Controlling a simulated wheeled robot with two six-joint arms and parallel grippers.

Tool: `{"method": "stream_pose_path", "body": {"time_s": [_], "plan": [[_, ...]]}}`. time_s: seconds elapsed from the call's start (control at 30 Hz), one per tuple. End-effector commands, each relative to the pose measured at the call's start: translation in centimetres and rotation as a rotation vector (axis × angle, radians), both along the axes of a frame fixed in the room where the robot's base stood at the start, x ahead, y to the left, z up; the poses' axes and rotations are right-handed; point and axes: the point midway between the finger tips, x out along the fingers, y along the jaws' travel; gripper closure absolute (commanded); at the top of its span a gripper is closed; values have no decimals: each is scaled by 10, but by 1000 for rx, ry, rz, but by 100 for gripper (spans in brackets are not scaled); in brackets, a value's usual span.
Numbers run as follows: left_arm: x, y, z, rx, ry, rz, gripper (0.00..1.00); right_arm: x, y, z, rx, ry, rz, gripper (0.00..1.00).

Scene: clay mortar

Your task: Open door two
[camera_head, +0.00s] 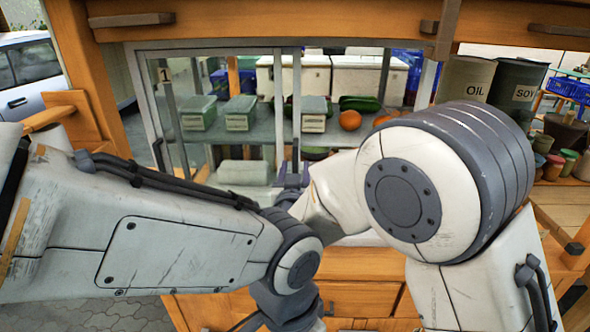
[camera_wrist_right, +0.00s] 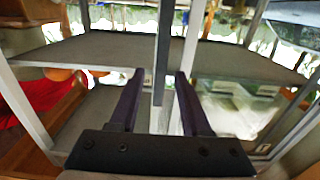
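The glass-fronted cabinet (camera_head: 290,46) stands ahead. No label "2" is readable, so I cannot tell for sure which panel is door two. In the right wrist view, my right gripper's (camera_wrist_right: 159,74) two dark fingers are apart on either side of a vertical bar (camera_wrist_right: 163,60); contact is unclear. My left gripper is not in view.
Shelves inside hold green-lidded boxes (camera_head: 241,112), oranges (camera_head: 350,120) and cucumbers (camera_head: 360,103). OIL (camera_head: 465,80) and SOY (camera_head: 518,80) containers and small jars stand at the right. Wooden drawers (camera_head: 360,298) are below. A wooden beam runs overhead.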

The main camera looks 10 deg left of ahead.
Motion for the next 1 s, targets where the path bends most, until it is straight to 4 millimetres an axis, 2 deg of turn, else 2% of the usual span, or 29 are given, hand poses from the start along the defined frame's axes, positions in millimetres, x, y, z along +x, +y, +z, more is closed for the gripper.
{"method": "stream_pose_path", "body": {"time_s": [0.17, 0.27, 0.4, 0.8, 1.0], "plan": [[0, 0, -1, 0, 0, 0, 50, 0, 1, 5, 1, -2, 1, 52], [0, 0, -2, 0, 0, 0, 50, 0, 1, 18, 5, -4, 1, 52], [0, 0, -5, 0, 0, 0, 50, -1, -1, 46, 6, -5, 1, 52], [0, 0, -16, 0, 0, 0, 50, -31, -78, 90, 4, -3, -3, 52], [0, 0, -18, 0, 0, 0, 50, -40, -100, 105, 2, -3, -1, 52]]}}
